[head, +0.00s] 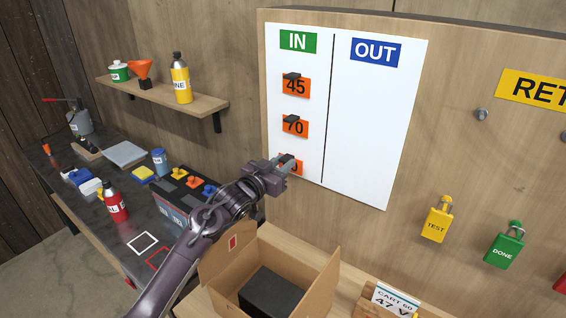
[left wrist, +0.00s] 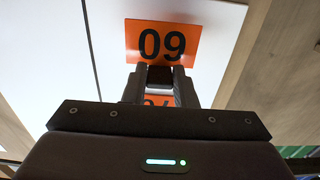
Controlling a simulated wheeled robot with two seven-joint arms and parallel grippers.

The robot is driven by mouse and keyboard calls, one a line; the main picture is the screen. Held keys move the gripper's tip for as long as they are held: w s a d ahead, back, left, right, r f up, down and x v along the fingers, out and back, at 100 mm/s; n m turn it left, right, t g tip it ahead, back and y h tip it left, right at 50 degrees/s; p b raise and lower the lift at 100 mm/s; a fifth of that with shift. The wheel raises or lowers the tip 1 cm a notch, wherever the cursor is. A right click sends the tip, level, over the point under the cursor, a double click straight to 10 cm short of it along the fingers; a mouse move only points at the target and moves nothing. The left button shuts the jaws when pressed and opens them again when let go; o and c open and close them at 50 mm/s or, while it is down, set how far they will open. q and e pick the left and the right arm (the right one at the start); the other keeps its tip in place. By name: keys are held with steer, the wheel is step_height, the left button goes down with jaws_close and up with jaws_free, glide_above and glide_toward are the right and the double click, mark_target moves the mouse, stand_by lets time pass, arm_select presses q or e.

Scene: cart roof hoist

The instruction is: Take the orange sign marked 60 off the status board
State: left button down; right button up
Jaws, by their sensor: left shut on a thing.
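The orange sign marked 60 (head: 299,170) is the lowest sign in the IN column of the white status board (head: 372,130). My left gripper (head: 285,164) is in front of it and hides much of its face. In the left wrist view the sign (left wrist: 185,52) shows upside down, flat against the board as far as I can tell. There the fingers of my left gripper (left wrist: 159,80) are shut on the sign's black grip block. My right gripper is not in view.
Orange signs marked 45 (head: 295,86) and 70 (head: 294,127) hang above. The OUT side is bare. An open cardboard box (head: 315,285) stands below the board. A yellow padlock (head: 437,220) and a green padlock (head: 504,247) hang at the right. A cluttered bench is at left.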

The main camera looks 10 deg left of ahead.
arm_select(q)
steer(key=shift+s+a+p, duration=0.2)
steer(key=shift+s+p, duration=0.1)
steer(key=shift+s, duration=0.15)
stand_by(0.6)
steer(key=p+v, duration=0.3)
steer(key=v, duration=0.3)
stand_by(0.6)
